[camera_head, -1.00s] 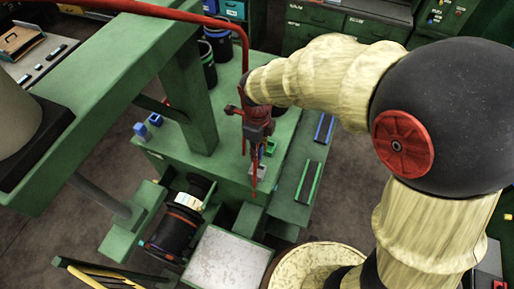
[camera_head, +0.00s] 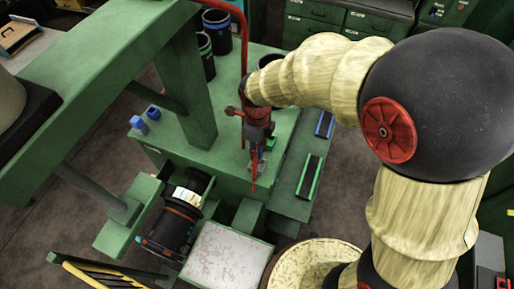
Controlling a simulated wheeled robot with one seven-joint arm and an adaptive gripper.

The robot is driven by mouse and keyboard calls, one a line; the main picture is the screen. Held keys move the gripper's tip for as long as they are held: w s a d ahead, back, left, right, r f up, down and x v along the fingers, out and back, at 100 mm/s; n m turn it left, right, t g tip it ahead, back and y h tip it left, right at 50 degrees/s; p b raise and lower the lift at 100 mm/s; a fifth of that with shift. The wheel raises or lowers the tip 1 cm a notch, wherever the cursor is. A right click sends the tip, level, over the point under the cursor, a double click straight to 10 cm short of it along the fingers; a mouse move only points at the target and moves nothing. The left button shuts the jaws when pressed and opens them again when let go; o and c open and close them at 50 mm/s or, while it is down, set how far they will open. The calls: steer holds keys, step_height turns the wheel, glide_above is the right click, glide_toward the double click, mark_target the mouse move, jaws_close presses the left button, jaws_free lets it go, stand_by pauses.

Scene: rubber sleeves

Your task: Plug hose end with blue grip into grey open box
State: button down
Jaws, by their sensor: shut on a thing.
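My gripper (camera_head: 256,161) is red and dark grey and hangs over the green bench, small in the head view. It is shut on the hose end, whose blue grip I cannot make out. The red hose (camera_head: 243,85) comes down from the upper left beside my gripper. A small grey box (camera_head: 261,167) sits on the bench right at my gripper and is partly hidden by it. I cannot tell whether the hose end is inside the box or above it.
The green bench (camera_head: 222,165) has blue blocks (camera_head: 138,125) at its left and black containers (camera_head: 217,28) behind. A green pillar (camera_head: 190,90) stands left of my gripper. Dark holders with green (camera_head: 308,176) and blue (camera_head: 325,124) edges lie right. A black drum (camera_head: 172,228) stands in front.

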steer(key=shift+f+b, duration=1.6)
steer(key=shift+f, duration=0.9)
steer(key=shift+f, duration=0.1)
steer(key=c, duration=1.5)
jaws_free()
steer(key=shift+c, duration=0.2)
steer(key=shift+o, duration=0.6)
step_height(320, 180, up, 12)
steer(key=shift+s+f, duration=0.1)
